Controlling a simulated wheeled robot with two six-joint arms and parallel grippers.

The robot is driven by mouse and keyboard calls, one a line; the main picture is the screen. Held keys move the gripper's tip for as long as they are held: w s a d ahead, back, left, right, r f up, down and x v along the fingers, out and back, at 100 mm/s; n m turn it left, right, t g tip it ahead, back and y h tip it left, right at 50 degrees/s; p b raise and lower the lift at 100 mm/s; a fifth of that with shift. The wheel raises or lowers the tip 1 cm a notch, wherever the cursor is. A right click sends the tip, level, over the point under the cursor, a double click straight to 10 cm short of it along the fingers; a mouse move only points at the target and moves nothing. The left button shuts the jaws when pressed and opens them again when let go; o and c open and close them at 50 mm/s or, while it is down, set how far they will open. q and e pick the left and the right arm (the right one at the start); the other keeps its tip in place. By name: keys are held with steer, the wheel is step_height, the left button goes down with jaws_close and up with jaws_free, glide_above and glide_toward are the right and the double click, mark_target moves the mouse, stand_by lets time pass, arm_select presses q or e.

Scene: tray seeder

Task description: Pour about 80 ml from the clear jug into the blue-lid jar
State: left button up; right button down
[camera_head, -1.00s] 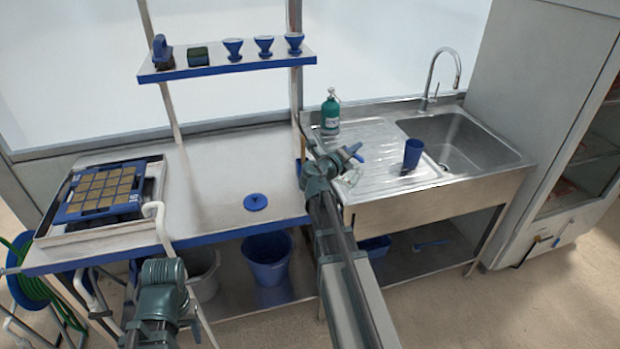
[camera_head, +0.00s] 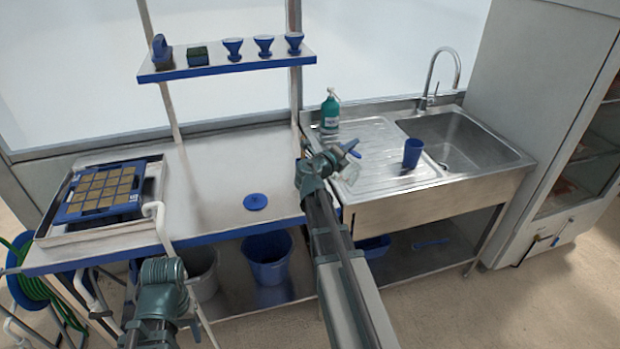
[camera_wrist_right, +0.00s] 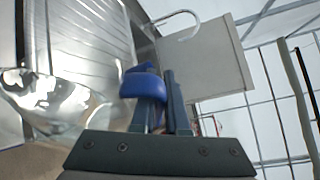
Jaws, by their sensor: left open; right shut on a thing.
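My right gripper (camera_head: 338,158) is shut on the blue handle (camera_wrist_right: 143,84) of the clear jug (camera_head: 350,172). It holds the jug over the left edge of the sink's drainboard. In the right wrist view the clear jug (camera_wrist_right: 75,100) fills the left side, with bright reflections; its liquid level cannot be told. A flat blue lid (camera_head: 256,202) with a small knob lies on the bench. I cannot make out the jar; my right arm hides part of the bench's right end. My left gripper (camera_head: 163,272) is low at the bench's front, open, its fingers hard to see.
A seed tray (camera_head: 100,192) sits at the bench's left. A shelf (camera_head: 228,64) with blue funnels hangs above. The bench's middle is mostly clear.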

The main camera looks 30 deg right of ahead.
steer(key=shift+w+a+r+n, duration=0.45)
steer(key=shift+a+r+n, duration=0.05)
steer(key=shift+r, duration=0.05)
stand_by(1.4)
